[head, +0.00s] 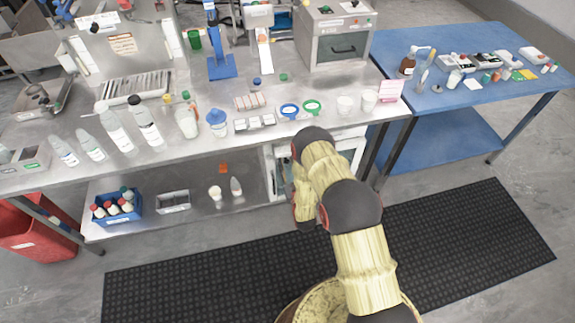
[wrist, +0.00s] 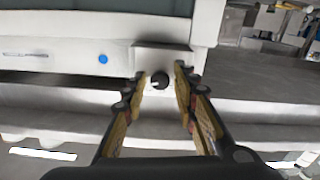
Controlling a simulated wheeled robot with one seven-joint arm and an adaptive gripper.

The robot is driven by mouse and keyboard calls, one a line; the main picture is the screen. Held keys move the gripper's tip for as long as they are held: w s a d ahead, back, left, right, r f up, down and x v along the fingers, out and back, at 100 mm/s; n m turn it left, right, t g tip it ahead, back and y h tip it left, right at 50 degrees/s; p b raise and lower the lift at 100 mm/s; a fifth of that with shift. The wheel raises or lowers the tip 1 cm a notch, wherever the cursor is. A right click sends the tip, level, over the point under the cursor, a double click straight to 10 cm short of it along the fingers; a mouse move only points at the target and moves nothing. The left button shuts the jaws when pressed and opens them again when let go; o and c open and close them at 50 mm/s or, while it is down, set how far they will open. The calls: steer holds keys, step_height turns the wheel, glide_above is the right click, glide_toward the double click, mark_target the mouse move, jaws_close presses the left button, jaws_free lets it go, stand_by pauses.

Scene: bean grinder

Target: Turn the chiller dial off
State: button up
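The chiller is a white box whose front panel (wrist: 65,57) fills the upper left of the wrist view. A small round black dial (wrist: 160,81) sits at its lower right, below a recessed grey block. My gripper (wrist: 161,73) is open, with one finger on each side of the dial. Whether either finger touches the dial I cannot tell. In the head view the white chiller (head: 352,142) stands under the steel bench, partly hidden by my arm. The dial and my fingertips are hidden there.
A blue button (wrist: 102,59) is left of the dial. A blue table (head: 440,105) stands to the right. A black mat (head: 470,230) covers the floor in front.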

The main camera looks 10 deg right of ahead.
steer(key=c, duration=0.6)
jaws_close()
